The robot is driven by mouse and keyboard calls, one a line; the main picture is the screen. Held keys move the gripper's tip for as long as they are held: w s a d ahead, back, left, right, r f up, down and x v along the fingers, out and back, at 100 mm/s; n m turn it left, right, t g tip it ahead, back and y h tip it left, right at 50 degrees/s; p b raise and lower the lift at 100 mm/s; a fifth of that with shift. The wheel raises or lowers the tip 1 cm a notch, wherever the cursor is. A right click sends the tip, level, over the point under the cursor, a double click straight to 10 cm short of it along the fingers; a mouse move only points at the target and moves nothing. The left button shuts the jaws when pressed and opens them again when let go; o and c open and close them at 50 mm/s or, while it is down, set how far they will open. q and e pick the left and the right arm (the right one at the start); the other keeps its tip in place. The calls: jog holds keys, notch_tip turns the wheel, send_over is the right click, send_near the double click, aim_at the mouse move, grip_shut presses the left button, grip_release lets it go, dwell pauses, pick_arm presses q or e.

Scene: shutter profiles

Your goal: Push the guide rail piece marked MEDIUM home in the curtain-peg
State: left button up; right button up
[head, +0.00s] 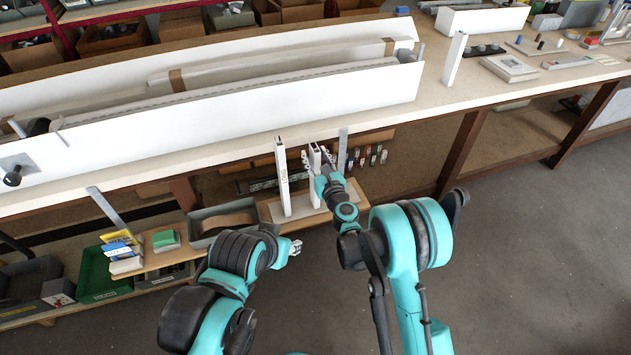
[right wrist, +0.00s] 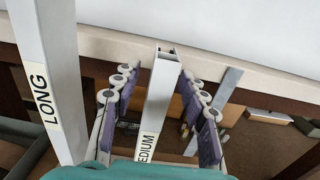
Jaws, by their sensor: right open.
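The white guide rail piece marked MEDIUM (right wrist: 161,95) stands upright in the right wrist view; in the head view it (head: 315,160) is partly covered by my right arm. My right gripper (head: 318,158) is open, with one finger on each side of this rail near its upper part. In the right wrist view the fingers (right wrist: 158,80) show gaps to the rail. The rail marked LONG (head: 282,178) stands upright to the left and also shows in the right wrist view (right wrist: 50,80). My left gripper (head: 296,247) hangs low, apparently empty. The rail's lower end and its peg are hidden.
The rails stand on a low wooden shelf (head: 357,203) below the workbench (head: 440,100). A grey shelf bracket (head: 343,150) rises right of the gripper. A long white shutter box (head: 240,120) lies on the bench above. Bins (head: 100,283) and a grey tray (head: 203,216) are left.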

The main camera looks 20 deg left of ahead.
jog(key=shift+c, duration=0.4)
grip_shut()
jog(key=shift+r, duration=0.1)
